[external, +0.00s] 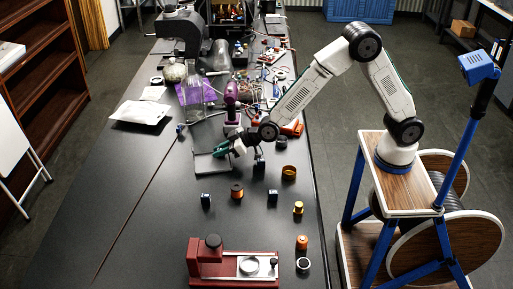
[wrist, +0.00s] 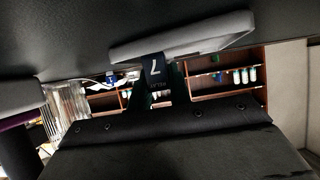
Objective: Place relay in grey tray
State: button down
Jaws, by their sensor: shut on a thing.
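My gripper (external: 222,149) has green fingers and is low over the table's middle, beside the purple item. In the wrist view the fingers (wrist: 157,88) are shut on a dark block, the relay (wrist: 154,68), with a white "7" and lettering on it. The relay is too small to make out in the external view. The grey tray (external: 213,172) appears as a flat dark shape with a thin pale edge, just below and left of the fingers. A light grey slab in the wrist view, apparently the tray (wrist: 205,33), lies just beyond the relay; I cannot tell whether they touch.
Several small cylinders, including an orange spool (external: 237,191) and a brass ring (external: 289,173), stand nearer the camera. A red device (external: 232,264) is at the front. Cables and parts (external: 265,85) clutter the back.

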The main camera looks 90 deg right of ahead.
jog(key=c, duration=1.3)
grip_release()
jog(key=shift+f, duration=0.1)
jog(key=shift+r, duration=0.25)
jog(key=s+d+r+g+y, duration=0.15)
jog(key=s+r, duration=0.25)
jog(key=s, duration=0.5)
jog(key=s+r+n+g, duration=0.15)
jog(key=s+r, duration=0.25)
jog(key=s, duration=0.5)
jog(key=s+d+r+m+g, duration=0.15)
jog(key=s+r, duration=0.25)
jog(key=s, duration=0.5)
jog(key=s+d+g, duration=0.3)
jog(key=s, duration=1)
jog(key=s+d+r+g+h, duration=0.1)
jog(key=s+d+g, duration=0.2)
jog(key=s, duration=1)
jog(key=shift+d+r, duration=0.2)
jog(key=shift+d, duration=0.1)
